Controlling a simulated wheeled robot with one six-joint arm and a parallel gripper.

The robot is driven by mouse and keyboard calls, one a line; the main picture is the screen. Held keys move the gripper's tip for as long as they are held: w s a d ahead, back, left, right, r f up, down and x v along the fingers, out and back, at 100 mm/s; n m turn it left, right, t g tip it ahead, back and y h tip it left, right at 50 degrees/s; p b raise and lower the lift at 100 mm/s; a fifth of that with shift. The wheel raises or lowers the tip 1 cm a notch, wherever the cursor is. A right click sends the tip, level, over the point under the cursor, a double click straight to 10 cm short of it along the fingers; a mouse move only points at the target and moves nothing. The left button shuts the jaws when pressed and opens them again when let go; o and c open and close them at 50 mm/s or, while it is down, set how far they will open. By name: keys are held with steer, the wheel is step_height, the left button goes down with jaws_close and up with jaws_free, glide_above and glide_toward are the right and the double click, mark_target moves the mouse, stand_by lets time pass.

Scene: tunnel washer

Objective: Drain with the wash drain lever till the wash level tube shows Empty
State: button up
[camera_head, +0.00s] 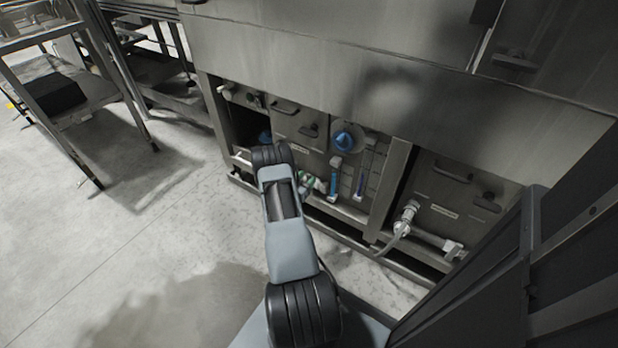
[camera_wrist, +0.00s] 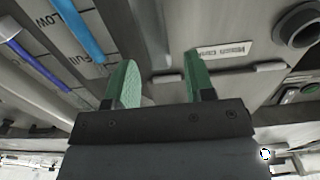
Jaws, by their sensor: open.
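My gripper (camera_wrist: 158,66) is open, with its two green fingers apart and nothing clearly held between them. In the head view my gripper (camera_head: 308,183) is low at the machine front, left of the level tubes and partly hidden by my arm. A light blue tube (camera_head: 334,181) and a darker blue tube (camera_head: 360,186) stand side by side there. In the wrist view the light blue tube (camera_wrist: 78,30) and dark blue tube (camera_wrist: 38,66) show at upper left, beside "LOW" and "FULL" marks. Which is the wash tube is unclear. I cannot clearly make out the wash drain lever.
A blue round knob (camera_head: 343,137) is above the tubes. A label plate (camera_wrist: 223,50) and a grey bar (camera_wrist: 245,70) lie beyond the fingers. A white hose fitting (camera_head: 405,216) is at the right bay. A metal rack (camera_head: 75,110) stands left; the floor (camera_head: 150,230) is clear.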

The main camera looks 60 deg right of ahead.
steer(key=shift+d, duration=1.15)
steer(key=shift+c, duration=0.5)
jaws_close()
